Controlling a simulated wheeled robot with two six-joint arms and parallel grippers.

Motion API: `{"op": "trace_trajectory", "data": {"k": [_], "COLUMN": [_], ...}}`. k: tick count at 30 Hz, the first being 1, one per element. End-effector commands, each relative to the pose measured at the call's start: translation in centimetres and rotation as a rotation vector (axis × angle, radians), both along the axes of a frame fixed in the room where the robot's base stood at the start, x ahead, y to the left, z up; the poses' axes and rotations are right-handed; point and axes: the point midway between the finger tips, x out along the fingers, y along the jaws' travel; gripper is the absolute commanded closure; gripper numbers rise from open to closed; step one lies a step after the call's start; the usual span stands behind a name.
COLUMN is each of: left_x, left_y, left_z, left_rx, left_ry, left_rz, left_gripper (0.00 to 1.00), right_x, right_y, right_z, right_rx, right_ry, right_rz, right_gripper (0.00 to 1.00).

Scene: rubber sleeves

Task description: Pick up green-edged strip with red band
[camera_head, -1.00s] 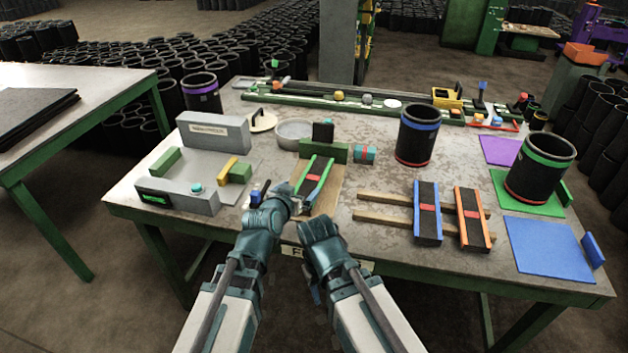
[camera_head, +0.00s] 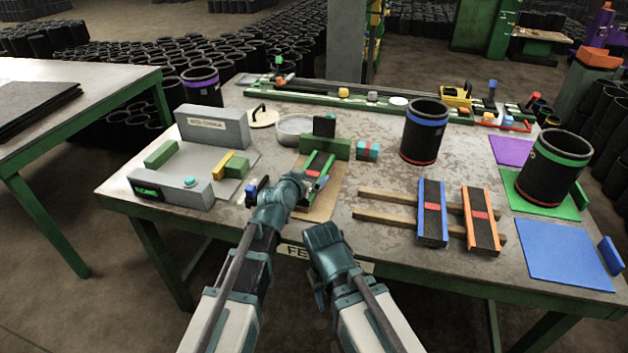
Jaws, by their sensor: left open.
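The green-edged strip with a red band (camera_head: 319,165) lies on a tan board (camera_head: 330,200) near the middle of the table, with its far end by a green block. My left gripper (camera_head: 307,186) is open at the strip's near part, and the gripper and forearm hide some of it. I cannot tell whether the fingers touch the strip. My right gripper (camera_head: 318,296) is low, in front of the table's near edge. Its fingers are mostly hidden by its own arm.
A blue-edged strip (camera_head: 431,226) and an orange-edged strip (camera_head: 481,233) lie across wooden rails to the right. Black sleeves (camera_head: 424,140) stand behind and to the right. A grey fixture (camera_head: 170,191) is at left. The green block (camera_head: 325,148) stands behind the strip.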

Motion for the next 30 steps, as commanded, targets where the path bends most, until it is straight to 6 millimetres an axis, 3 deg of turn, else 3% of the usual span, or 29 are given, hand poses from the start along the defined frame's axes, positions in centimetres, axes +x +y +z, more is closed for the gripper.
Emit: {"op": "trace_trajectory", "data": {"k": [2,9,21,30], "left_x": [0.83,0.77,0.76,0.76], "left_y": [-0.13,-0.12,-0.14,-0.17], "left_z": [-0.46,-0.32,-0.32,0.18], "left_rx": [-0.001,0.000,0.000,0.000], "left_ry": [0.000,0.000,0.000,0.000], "left_rz": [-0.001,-0.001,-0.001,-0.001], "left_gripper": [0.00,0.02,0.70,0.70], "right_x": [0.00,0.00,0.00,0.00], "right_y": [0.00,0.00,0.00,0.00], "right_z": [-0.45,-0.32,-0.32,0.17], "right_rx": [0.000,0.000,0.000,0.000], "right_ry": [0.000,0.000,0.000,0.000], "right_rz": [0.000,0.000,0.000,0.000], "right_gripper": [0.50,0.50,0.50,0.50]}}
